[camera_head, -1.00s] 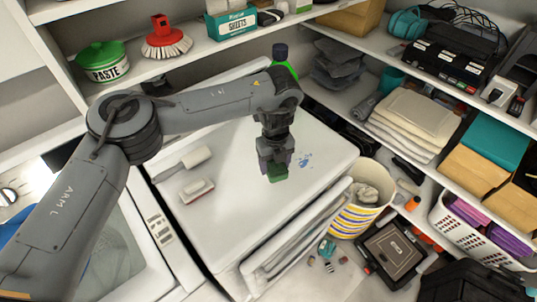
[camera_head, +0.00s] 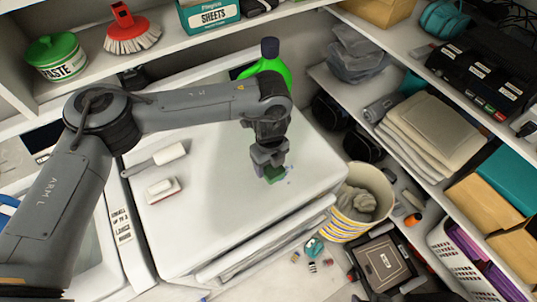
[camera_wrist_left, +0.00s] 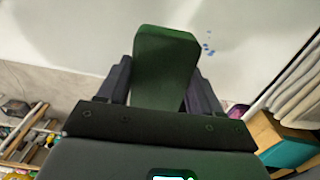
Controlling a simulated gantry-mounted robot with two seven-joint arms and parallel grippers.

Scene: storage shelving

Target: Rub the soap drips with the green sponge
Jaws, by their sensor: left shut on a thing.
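My left gripper (camera_head: 268,165) is shut on the green sponge (camera_head: 275,174), over the right part of the white appliance top (camera_head: 220,215). In the left wrist view the sponge (camera_wrist_left: 165,62) stands out between the two dark fingers. Blue soap drips (camera_wrist_left: 208,44) show as small spots on the white surface, to the right of the sponge in that view. In the head view only a few tiny specks (camera_head: 290,182) show beside the sponge; the gripper and sponge hide the rest. I cannot tell whether the sponge touches the surface. My right gripper is in neither view.
A green bottle (camera_head: 268,62) stands at the back. A striped basket (camera_head: 352,218) stands close to the right edge. Shelves line the back and right.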

